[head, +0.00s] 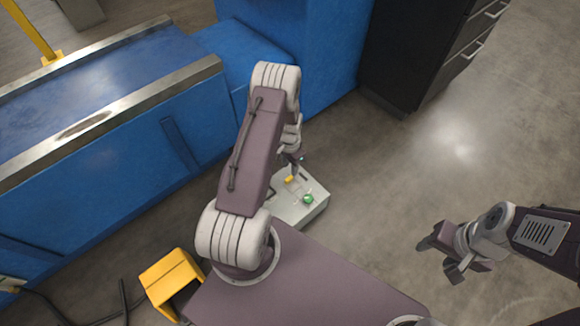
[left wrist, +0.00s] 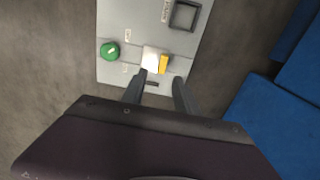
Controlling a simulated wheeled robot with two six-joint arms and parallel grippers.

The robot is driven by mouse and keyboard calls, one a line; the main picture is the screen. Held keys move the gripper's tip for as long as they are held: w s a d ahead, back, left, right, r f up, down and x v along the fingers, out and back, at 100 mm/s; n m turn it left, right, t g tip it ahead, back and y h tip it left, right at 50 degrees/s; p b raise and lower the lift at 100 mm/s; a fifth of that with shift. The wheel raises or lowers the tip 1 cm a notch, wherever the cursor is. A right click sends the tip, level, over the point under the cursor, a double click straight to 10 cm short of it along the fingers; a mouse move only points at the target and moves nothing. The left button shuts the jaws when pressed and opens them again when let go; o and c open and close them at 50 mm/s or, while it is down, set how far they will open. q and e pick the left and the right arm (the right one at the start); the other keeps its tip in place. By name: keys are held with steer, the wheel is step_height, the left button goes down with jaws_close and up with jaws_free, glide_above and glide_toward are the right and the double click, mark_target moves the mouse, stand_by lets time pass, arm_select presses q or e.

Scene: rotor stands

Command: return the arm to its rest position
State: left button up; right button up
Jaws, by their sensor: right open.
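My left arm reaches up and over in the head view, and my left gripper (head: 294,172) points down at a pale grey control box. In the left wrist view my left gripper (left wrist: 160,78) has its two fingers apart, with nothing seen held between them. A white and yellow switch part (left wrist: 158,61) lies just beyond the fingertips; whether they touch it I cannot tell. My right gripper (head: 442,260) is open and empty over bare floor at the right.
The grey box (head: 288,214) carries a green knob (head: 308,199); a dark square frame (left wrist: 185,15) shows in the wrist view. A blue machine (head: 130,170) stands left, a dark cabinet (head: 415,50) behind, a yellow block (head: 170,275) lower left. Floor at right is clear.

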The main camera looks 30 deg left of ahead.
arm_select(q)
steer(key=w+d+r+m+t+p, duration=0.1)
steer(key=w+d+r, duration=0.15)
steer(key=r, duration=0.55)
steer(key=w+d+r+t+p, duration=0.1)
steer(key=d+r+p, duration=0.15)
steer(key=r, duration=0.55)
steer(key=w+d+r+m+t+p, duration=0.1)
steer(key=w+d+r, duration=0.15)
steer(key=r, duration=0.45)
steer(key=s+d+r+n+p, duration=0.1)
steer(key=s+d+r, duration=0.4)
steer(key=s+r, duration=0.4)
steer(key=s+f+n+g, duration=0.2)
steer(key=s+f+n, duration=0.2)
steer(key=s, duration=0.7)
step_height(320, 180, up, 39)
steer(key=p, duration=3.8)
steer(key=shift+d+f, duration=0.15)
steer(key=shift+d, duration=0.15)
steer(key=shift+f, duration=0.1)
